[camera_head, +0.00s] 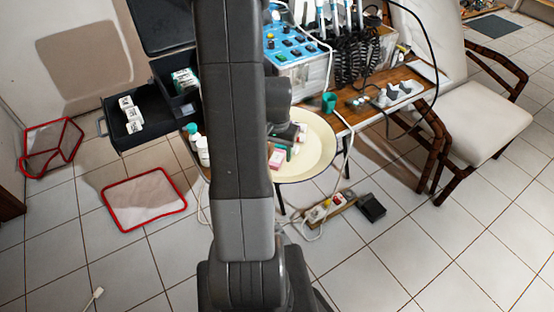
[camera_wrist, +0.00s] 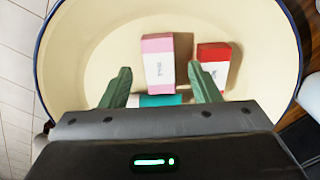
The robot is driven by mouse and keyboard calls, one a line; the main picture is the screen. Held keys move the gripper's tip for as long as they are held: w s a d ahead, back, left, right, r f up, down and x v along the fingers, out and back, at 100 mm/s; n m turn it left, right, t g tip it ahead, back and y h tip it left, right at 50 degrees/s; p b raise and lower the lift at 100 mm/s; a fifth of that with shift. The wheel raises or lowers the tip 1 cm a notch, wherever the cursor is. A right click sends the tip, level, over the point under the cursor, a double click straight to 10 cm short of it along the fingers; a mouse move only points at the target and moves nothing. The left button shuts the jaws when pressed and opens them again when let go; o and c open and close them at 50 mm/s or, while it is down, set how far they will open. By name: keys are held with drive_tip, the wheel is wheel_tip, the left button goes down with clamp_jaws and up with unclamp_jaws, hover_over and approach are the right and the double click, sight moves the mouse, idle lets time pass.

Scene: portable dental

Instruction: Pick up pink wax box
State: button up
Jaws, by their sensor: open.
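The pink wax box (camera_wrist: 158,63), pink on top with a white labelled side, lies on the cream round tray (camera_wrist: 90,60) in the wrist view. My gripper (camera_wrist: 160,72) is open, with its two green fingers pointing towards the box, one to each side of it in the picture. I cannot tell how far above the box the fingertips are. In the head view the pink box (camera_head: 277,158) shows just right of my arm, on the round tray (camera_head: 318,155). My arm hides part of the tray and most of the gripper there.
A red and white box (camera_wrist: 213,62) lies close right of the pink one. A teal box (camera_wrist: 160,100) is partly hidden behind my gripper. The tray's raised rim surrounds them. A wooden table (camera_head: 400,80) with dental equipment stands behind; white bottles (camera_head: 202,152) are left of my arm.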

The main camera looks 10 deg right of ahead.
drive_tip(key=shift+f, duration=0.75)
drive_tip(key=shift+c, duration=0.5)
drive_tip(key=c, duration=1)
drive_tip(key=shift+o, duration=0.2)
drive_tip(key=shift+r, duration=0.1)
